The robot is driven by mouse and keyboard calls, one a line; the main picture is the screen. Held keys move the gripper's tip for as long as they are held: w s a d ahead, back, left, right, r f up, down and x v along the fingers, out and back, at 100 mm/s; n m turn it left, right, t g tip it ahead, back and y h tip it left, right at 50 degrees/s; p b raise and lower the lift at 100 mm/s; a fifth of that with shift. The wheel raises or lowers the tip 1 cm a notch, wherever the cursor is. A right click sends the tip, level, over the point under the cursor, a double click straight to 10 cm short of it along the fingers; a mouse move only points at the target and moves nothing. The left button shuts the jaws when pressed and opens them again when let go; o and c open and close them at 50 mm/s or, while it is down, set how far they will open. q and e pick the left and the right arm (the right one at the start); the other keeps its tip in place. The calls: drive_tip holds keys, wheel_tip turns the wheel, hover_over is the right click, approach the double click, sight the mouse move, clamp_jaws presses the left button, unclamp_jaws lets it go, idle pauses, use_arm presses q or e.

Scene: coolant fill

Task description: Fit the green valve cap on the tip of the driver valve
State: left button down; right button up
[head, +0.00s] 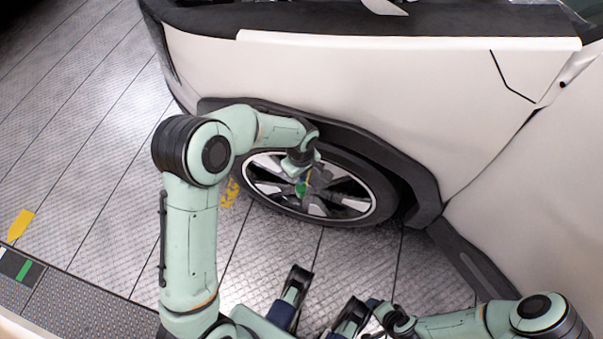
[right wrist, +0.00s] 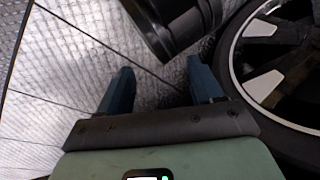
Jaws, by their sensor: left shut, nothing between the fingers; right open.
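The wheel (head: 345,195) of the white car has dark and silver spokes. My left gripper (head: 302,170) is in front of its hub area, pointing down, and is shut with nothing held. A small green piece, seemingly the green valve cap (head: 301,188), shows just below the fingertips against the wheel. I cannot tell whether it sits on the valve tip; the driver valve itself is too small or hidden to make out. A thin yellow part shows beside it. My right gripper (right wrist: 160,70) is open and empty over the floor, with the wheel (right wrist: 275,80) to its right.
The white car body (head: 400,85) rises above and behind the wheel, with a dark arch close around my left forearm. The ribbed metal floor (head: 90,150) is open to the left. A yellow mark (head: 20,225) lies there. A black cylindrical part crosses the top of the right wrist view.

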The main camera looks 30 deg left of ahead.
sight(301, 187)
use_arm(q)
wheel_tip(301, 187, down, 3)
drive_tip(key=shift+f+b, duration=0.1)
drive_tip(key=shift+b, duration=0.75)
drive_tip(key=shift+f+b, duration=0.3)
drive_tip(key=shift+f, duration=0.15)
use_arm(e)
drive_tip(key=shift+t+h, duration=0.4)
drive_tip(key=shift+t, duration=0.2)
drive_tip(key=shift+w+d+f, duration=0.35)
drive_tip(key=shift+w+f, duration=0.1)
drive_tip(key=shift+w, duration=0.25)
drive_tip(key=shift+w+d+f, duration=0.35)
drive_tip(key=shift+w+f, duration=0.15)
drive_tip(key=shift+w, duration=0.2)
drive_tip(key=shift+w+d+f, duration=0.35)
drive_tip(key=shift+w+f, duration=0.1)
drive_tip(key=shift+w, duration=0.25)
use_arm(q)
drive_tip(key=shift+f, duration=0.25)
use_arm(e)
drive_tip(key=shift+f, duration=0.2)
use_arm(q)
drive_tip(key=shift+r, duration=0.1)
use_arm(e)
drive_tip(key=shift+r, duration=0.1)
